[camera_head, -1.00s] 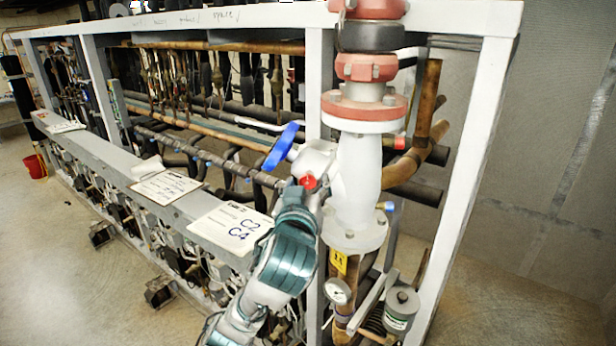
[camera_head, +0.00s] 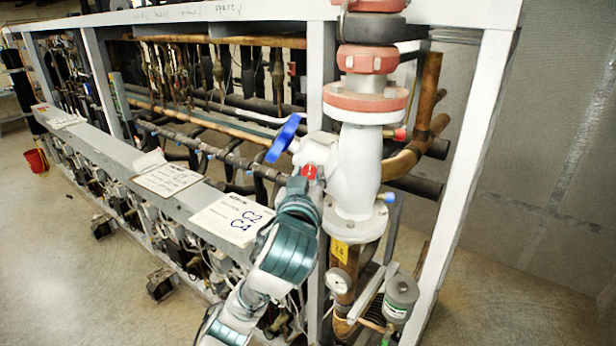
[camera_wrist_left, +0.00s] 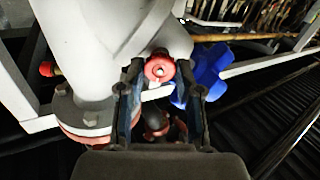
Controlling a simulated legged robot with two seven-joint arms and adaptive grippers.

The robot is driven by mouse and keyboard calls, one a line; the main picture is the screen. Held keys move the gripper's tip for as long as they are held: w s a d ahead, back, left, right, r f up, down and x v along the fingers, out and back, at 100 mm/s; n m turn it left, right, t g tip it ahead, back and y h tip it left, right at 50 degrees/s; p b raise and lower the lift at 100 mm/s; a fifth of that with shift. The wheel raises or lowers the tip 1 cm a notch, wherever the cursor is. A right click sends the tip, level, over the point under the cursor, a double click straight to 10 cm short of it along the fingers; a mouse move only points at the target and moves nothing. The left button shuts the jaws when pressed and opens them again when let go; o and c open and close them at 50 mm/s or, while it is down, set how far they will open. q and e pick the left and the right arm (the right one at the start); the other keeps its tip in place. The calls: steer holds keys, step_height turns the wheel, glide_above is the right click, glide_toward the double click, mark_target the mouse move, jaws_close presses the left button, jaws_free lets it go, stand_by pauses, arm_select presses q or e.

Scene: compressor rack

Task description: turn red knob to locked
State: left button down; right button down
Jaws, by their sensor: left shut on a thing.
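The red knob (camera_head: 309,171) sits on the side of the white valve body (camera_head: 357,165), left of the thick vertical pipe. In the left wrist view the red knob (camera_wrist_left: 159,69) lies between the two fingers of my left gripper (camera_wrist_left: 162,75). The gripper is shut on the knob, with a finger on either side of it. In the head view my left gripper (camera_head: 303,186) reaches up to the knob from below, and its fingertips are hard to make out. The knob's locked marking cannot be seen. My right gripper is not in view.
A blue handle (camera_head: 284,138) stands just left of the knob, and it shows close beside the right finger in the left wrist view (camera_wrist_left: 205,75). A white frame post (camera_head: 321,75) is behind. A gauge (camera_head: 338,281) and a grey canister (camera_head: 401,297) are below right.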

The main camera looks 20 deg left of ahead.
arm_select(q)
steer(key=m, duration=0.4)
steer(key=m+p, duration=0.1)
steer(key=m, duration=0.3)
steer(key=shift+m, duration=0.4)
steer(key=m+p, duration=0.1)
steer(key=m, duration=0.4)
steer(key=shift+d, duration=0.1)
steer(key=shift+f+m+p, duration=0.2)
steer(key=shift+m+p, duration=0.15)
steer(key=shift+m, duration=1.25)
steer(key=shift+f, duration=0.1)
steer(key=c, duration=0.8)
jaws_free()
steer(key=shift+w, duration=0.1)
steer(key=shift+o, duration=0.2)
steer(key=shift+w, duration=0.15)
